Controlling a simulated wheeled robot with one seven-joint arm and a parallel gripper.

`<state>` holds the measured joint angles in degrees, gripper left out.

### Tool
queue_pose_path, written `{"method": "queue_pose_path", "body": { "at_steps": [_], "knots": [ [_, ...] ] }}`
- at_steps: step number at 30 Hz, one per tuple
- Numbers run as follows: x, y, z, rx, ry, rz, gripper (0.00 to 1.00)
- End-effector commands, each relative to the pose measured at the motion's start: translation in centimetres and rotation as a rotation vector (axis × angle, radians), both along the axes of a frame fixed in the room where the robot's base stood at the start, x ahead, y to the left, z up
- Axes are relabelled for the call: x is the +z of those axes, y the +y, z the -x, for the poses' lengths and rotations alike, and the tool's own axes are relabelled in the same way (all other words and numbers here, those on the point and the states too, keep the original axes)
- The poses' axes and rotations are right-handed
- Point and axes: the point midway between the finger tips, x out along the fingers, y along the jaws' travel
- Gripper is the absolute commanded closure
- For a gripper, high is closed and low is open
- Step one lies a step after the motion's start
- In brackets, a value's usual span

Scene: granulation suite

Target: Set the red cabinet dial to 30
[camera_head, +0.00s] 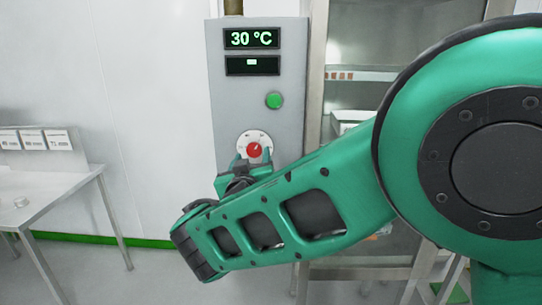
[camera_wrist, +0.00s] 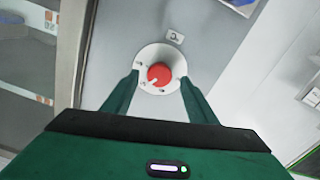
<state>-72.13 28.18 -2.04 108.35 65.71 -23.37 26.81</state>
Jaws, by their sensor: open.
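The red dial (camera_head: 255,149) sits on a round white scale plate (camera_head: 245,138) low on the front of the grey cabinet (camera_head: 228,100). The upper display (camera_head: 251,39) on the cabinet reads 30 °C. In the wrist view the red dial (camera_wrist: 159,75) lies between and just beyond the two green fingertips. My gripper (camera_wrist: 160,85) is open, one finger on each side of the dial, with visible gaps. In the head view my gripper (camera_head: 254,161) is just below the dial, partly hidden by my arm.
A green button (camera_head: 274,100) and a second dark display (camera_head: 252,66) are above the dial. A glass-fronted cabinet (camera_head: 350,75) stands to the right. A metal table (camera_head: 50,197) is at the left, with free floor between.

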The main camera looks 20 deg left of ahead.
Motion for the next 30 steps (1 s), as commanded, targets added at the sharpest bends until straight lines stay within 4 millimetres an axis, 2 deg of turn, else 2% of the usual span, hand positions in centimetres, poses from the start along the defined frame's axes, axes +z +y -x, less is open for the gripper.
{"method": "queue_pose_path", "body": {
  "at_steps": [1, 6, 17, 18, 23, 24, 25, 30],
  "knots": [
    [0.0, 0.1, -0.8, -0.002, -0.001, 0.000, 0.47],
    [0.0, 0.5, -2.3, -0.001, 0.000, 0.001, 0.47],
    [0.0, 0.6, -2.9, -0.001, 0.000, 0.001, 0.47],
    [0.0, 0.6, -2.9, -0.001, 0.000, 0.001, 0.50],
    [0.0, 0.6, -2.9, -0.001, 0.000, 0.001, 0.88],
    [0.0, 0.6, -2.9, -0.001, 0.000, 0.001, 0.89],
    [0.0, 1.5, -2.8, 0.001, 0.000, -0.001, 0.89],
    [0.0, 0.7, -2.9, 0.001, -0.002, 0.009, 0.88]
  ]
}}
